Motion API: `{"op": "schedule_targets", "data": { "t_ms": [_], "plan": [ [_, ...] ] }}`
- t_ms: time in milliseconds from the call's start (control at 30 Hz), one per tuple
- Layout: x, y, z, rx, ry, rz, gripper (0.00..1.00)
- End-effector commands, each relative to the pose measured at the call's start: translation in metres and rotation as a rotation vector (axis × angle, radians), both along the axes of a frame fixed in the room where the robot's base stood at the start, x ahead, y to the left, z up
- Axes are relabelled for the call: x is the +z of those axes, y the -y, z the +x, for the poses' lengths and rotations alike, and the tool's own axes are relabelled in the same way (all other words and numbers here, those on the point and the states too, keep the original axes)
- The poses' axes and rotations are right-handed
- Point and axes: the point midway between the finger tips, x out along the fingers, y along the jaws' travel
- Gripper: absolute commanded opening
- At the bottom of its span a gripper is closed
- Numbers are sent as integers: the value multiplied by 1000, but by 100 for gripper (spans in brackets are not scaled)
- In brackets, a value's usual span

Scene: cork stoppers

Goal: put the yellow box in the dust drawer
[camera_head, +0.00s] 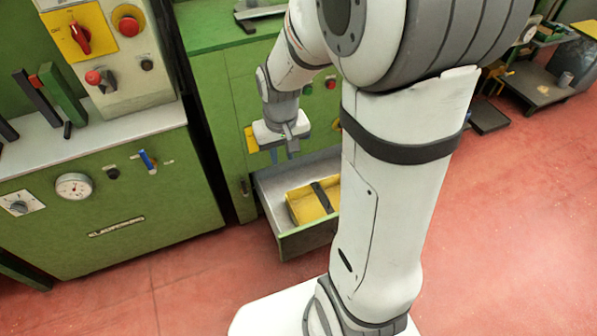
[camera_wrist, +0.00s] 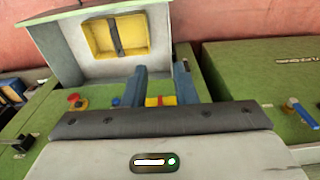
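The yellow box (camera_head: 305,206) lies inside the pulled-out drawer (camera_head: 296,243) of the green machine, with a dark bar across its middle. The wrist view also shows the yellow box (camera_wrist: 101,40) in the drawer (camera_wrist: 73,68), near the top. My gripper (camera_head: 284,154) is above the drawer's inner end, clear of the box. In the wrist view my gripper (camera_wrist: 158,76) has its two blue-grey fingers apart, with nothing held between them. My arm hides the right part of the drawer in the head view.
A green cabinet (camera_head: 110,215) with a gauge (camera_head: 73,186) and a blue-handled lever (camera_head: 147,160) stands left of the drawer. A yellow plate (camera_wrist: 160,101) with a red part shows beyond the fingers. Red floor (camera_head: 510,220) is open at the right.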

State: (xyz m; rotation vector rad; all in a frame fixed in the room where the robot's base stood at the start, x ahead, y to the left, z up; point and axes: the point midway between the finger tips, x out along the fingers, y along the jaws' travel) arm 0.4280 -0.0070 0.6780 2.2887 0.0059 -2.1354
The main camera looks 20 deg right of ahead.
Motion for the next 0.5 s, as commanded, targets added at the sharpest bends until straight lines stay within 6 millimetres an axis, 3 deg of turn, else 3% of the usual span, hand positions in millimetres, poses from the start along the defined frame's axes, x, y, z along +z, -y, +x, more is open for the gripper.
{"op": "schedule_targets", "data": {
  "t_ms": [33, 200, 400, 500],
  "plan": [
    [17, -4, -17, 1, 14, 0, 25],
    [51, -13, -70, -4, 27, 3, 25],
    [67, -18, -112, -8, 34, 4, 25],
    [69, -6, -121, -11, 34, 4, 25]
  ]
}}
